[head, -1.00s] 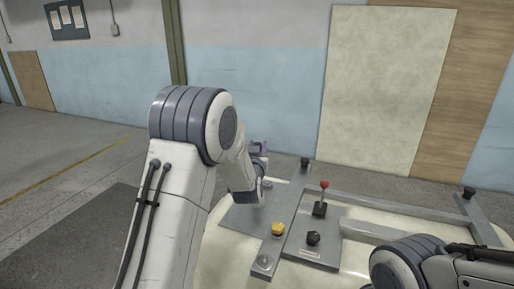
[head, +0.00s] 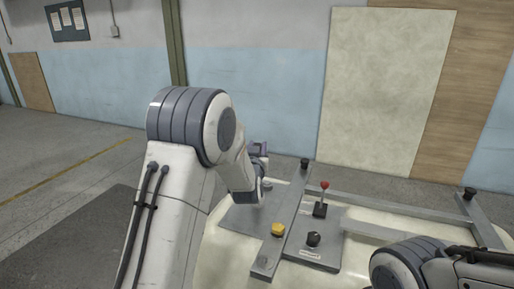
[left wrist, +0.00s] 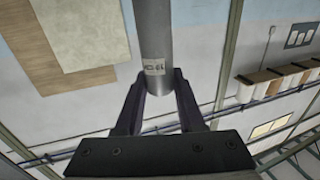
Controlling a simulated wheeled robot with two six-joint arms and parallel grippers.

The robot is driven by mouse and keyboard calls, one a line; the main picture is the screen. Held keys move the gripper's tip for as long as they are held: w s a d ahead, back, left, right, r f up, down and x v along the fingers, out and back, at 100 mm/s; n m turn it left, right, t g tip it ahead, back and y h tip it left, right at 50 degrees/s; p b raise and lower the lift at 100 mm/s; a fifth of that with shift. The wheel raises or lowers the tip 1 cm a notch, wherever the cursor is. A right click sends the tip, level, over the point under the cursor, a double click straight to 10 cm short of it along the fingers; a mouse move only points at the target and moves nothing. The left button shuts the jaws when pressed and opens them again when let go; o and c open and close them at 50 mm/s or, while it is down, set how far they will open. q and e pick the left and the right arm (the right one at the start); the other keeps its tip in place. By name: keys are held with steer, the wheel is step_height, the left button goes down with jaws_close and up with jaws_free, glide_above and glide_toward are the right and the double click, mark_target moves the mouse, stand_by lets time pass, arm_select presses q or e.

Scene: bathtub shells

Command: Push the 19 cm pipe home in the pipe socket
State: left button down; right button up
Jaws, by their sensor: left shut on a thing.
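The pipe (left wrist: 154,35) is a plain grey tube with a small pale printed label near its lower end in the left wrist view. My left gripper (left wrist: 157,85) is shut on the pipe, with a dark finger on each side of that end. The pipe's other end runs out of the top of the picture. In the head view my left gripper (head: 259,150) shows only partly, behind my forearm, at the left side of the fixture. I cannot make out the pipe or the pipe socket there. My right gripper is out of view.
A pale bathtub shell (head: 225,262) carries a grey metal frame (head: 292,205). On it are a red-knobbed lever (head: 323,198), a yellow knob (head: 278,229), a black knob (head: 313,239) and black corner knobs. My right arm covers the lower right. Floor left of the shell is clear.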

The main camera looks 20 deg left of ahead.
arm_select(q)
steer(key=shift+f+b, duration=2.05)
steer(key=shift+f, duration=0.35)
steer(key=shift+c, duration=2.2)
jaws_free()
steer(key=shift+r, duration=0.1)
steer(key=b+v, duration=0.1)
steer(key=v, duration=0.9)
steer(key=shift+s+b, duration=0.2)
steer(key=shift+b, duration=0.1)
steer(key=shift+d, duration=0.15)
